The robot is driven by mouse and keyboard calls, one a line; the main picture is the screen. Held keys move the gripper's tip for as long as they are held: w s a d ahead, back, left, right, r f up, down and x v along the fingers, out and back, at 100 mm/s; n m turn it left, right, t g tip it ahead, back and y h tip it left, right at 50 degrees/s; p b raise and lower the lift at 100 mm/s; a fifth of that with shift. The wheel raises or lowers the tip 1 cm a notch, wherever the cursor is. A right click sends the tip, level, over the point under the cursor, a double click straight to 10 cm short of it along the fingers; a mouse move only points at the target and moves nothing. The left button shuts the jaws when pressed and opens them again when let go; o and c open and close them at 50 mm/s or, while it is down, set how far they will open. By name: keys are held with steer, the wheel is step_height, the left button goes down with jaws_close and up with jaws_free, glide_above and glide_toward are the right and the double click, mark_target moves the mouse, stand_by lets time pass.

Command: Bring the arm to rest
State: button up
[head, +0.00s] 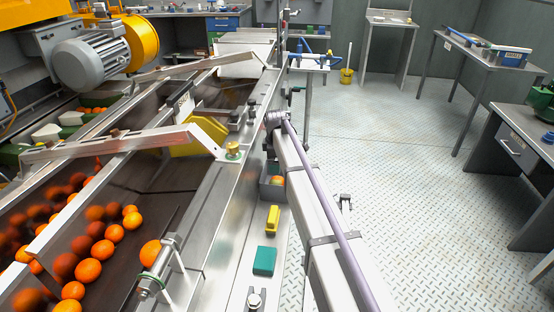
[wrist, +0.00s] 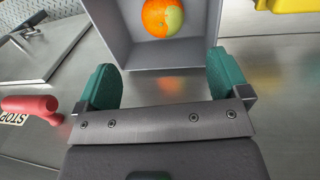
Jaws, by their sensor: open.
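My gripper (wrist: 162,68) is open in the wrist view, with its two teal fingers spread and nothing between them. Beyond the fingertips is a grey open box (wrist: 203,40), with an orange fruit bearing a yellow-green patch (wrist: 163,16) inside it. In the head view my arm (head: 322,215) reaches from the lower right up toward the rail beside the conveyor. The grey box (head: 266,192) sits below the arm's far end, with the fruit (head: 278,180) partly visible.
A yellow block (head: 272,219) and a teal block (head: 264,261) lie on the metal ledge near the box. A red handle (wrist: 30,105) with a STOP tag is left of my gripper. Conveyor lanes with oranges (head: 103,249) lie left; open floor (head: 400,190) lies right.

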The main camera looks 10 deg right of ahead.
stand_by(0.4)
steer(key=shift+m, duration=0.4)
steer(key=s+m+g, duration=0.1)
steer(key=s+m, duration=1.2)
steer(key=s, duration=2.4)
step_height(320, 180, up, 19)
steer(key=p, duration=1.9)
steer(key=shift+w+d, duration=0.35)
steer(key=shift+d, duration=0.05)
